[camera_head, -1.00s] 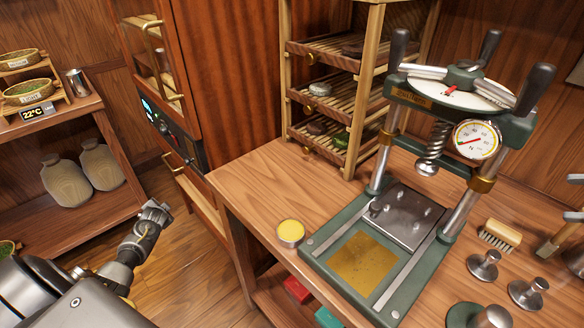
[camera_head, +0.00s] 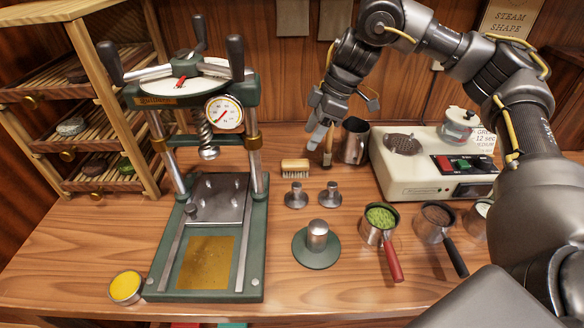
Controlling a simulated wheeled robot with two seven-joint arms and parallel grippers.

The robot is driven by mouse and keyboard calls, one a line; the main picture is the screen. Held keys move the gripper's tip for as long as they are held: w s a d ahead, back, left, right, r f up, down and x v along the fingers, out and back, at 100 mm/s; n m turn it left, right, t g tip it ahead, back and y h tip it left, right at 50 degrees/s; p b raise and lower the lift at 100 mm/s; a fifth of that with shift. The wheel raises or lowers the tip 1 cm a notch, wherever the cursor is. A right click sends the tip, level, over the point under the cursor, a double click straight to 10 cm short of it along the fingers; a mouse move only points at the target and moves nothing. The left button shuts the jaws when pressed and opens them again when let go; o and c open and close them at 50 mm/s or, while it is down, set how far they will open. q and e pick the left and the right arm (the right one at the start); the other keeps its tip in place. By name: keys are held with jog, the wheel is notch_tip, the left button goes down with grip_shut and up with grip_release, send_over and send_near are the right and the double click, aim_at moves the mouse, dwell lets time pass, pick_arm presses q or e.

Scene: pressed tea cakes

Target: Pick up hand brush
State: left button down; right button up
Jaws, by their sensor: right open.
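The hand brush (camera_head: 295,165) has a wooden back and pale bristles. It lies on the wooden table just right of the green press, in front of the back wall. My right gripper (camera_head: 320,138) reaches in from the upper right and points down, behind and to the right of the brush. It is open and apart from the brush. My left gripper is out of view.
The tall press (camera_head: 210,200) stands left of the brush. Small metal weights (camera_head: 296,196) and a green-based stamp (camera_head: 317,245) stand in front. A metal cup (camera_head: 355,140) and a steamer (camera_head: 430,165) are to the right, with handled cups (camera_head: 380,228) in front.

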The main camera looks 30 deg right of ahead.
aim_at(296, 162)
jog(key=x, duration=0.5)
jog(key=shift+a+f, duration=0.25)
jog(key=shift+f, duration=0.25)
jog(key=x, duration=0.3)
jog(key=shift+a+f, duration=0.15)
jog(key=shift+f, duration=0.15)
jog(key=shift+w+a+f, duration=0.15)
jog(key=shift+w+f, duration=0.05)
jog(key=shift+f, duration=0.25)
jog(key=shift+c, duration=0.7)
jog(key=c, duration=0.9)
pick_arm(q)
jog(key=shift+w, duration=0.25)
